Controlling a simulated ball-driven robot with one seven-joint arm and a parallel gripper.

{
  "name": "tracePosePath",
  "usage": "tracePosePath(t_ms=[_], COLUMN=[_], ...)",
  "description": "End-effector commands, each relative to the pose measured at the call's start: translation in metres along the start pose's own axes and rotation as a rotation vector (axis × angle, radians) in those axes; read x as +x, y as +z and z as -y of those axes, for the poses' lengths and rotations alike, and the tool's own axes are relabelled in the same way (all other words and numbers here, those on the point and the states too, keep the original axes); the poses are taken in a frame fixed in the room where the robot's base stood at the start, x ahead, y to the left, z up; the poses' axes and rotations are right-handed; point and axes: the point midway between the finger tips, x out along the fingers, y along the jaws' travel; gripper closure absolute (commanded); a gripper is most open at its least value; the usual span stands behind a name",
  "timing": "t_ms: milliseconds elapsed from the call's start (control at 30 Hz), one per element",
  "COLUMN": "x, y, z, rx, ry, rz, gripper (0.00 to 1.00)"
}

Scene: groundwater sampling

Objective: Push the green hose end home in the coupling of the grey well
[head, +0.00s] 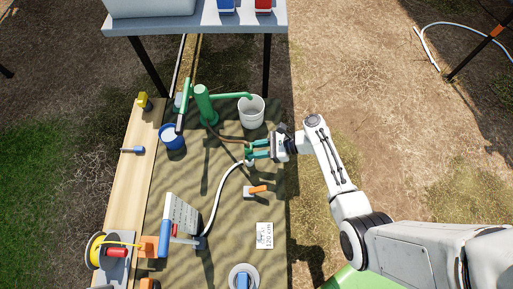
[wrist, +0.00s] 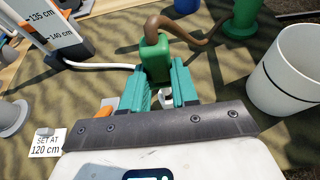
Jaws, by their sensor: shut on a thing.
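My gripper (wrist: 162,85) is shut on the green hose end (wrist: 155,58), a green block with a brown hose (wrist: 190,35) leaving its top. In the head view my gripper (head: 250,149) reaches in from the right, low over the mat, and the green end is hard to separate from the teal fingers. A small grey fitting (head: 250,163), which looks like the well coupling, shows just below the fingers with the white hose at it. In the wrist view a small pale part (wrist: 167,98) shows between the fingers. Whether the hose end is seated is hidden.
A green hand pump (head: 203,105) and white bucket (head: 251,111) stand beyond the gripper. A white hose (head: 221,197) curves to the scale board (head: 181,214). An orange-handled item (head: 258,189) and a "120 cm" card (head: 265,236) lie nearby. A blue bucket (head: 172,137) stands left.

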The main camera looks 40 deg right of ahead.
Motion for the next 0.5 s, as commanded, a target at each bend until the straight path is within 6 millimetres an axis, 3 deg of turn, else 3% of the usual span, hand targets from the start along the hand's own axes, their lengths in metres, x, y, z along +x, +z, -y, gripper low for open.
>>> tracePosePath(t_ms=[500], x=[0.0024], y=[-0.0054], z=[0.0004], rx=[-0.001], ry=[0.000], rz=[0.000], gripper=[1.00])
